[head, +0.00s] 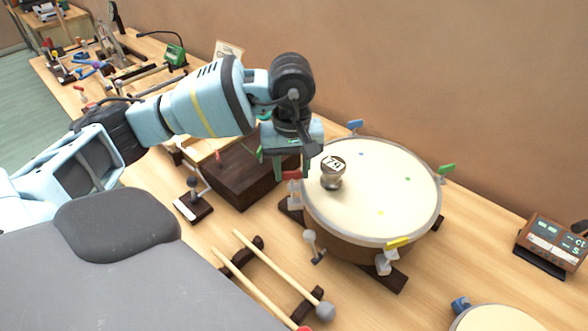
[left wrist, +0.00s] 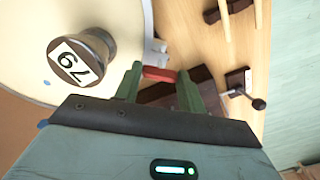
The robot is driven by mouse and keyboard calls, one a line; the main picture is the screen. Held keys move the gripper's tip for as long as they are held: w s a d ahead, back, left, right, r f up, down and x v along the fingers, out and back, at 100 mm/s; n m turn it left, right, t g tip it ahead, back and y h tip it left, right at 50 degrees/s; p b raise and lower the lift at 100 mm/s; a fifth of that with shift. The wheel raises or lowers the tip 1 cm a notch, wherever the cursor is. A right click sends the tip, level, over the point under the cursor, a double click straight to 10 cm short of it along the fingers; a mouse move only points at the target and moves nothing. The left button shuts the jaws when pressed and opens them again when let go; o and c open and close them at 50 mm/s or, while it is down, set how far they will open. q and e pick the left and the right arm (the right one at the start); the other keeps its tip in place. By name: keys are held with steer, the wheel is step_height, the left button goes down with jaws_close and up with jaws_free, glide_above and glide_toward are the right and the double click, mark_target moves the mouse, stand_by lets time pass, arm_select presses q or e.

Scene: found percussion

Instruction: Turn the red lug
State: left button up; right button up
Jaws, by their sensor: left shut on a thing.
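The drum (head: 395,195) has a cream head and colored lugs around its rim. The red lug (head: 291,175) is on the rim's left side. My left gripper (head: 292,170) reaches down over it, with a finger on either side. In the left wrist view the red lug (left wrist: 159,73) lies between the two green fingertips (left wrist: 158,78), and the gripper is shut on it. My right gripper is in neither view.
A metal weight (head: 333,174) with a number label stands on the drumhead near the gripper. Two mallets (head: 262,275) lie on a rack at the front. A dark wooden box (head: 240,175) and a small crank stand (head: 194,203) are left of the drum. A display device (head: 552,243) stands at the right.

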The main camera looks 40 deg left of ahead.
mark_target(292, 172)
arm_select(q)
steer(key=shift+m+b, duration=0.3)
steer(key=shift+m, duration=0.5)
steer(key=o, duration=1)
steer(key=shift+r, duration=3.95)
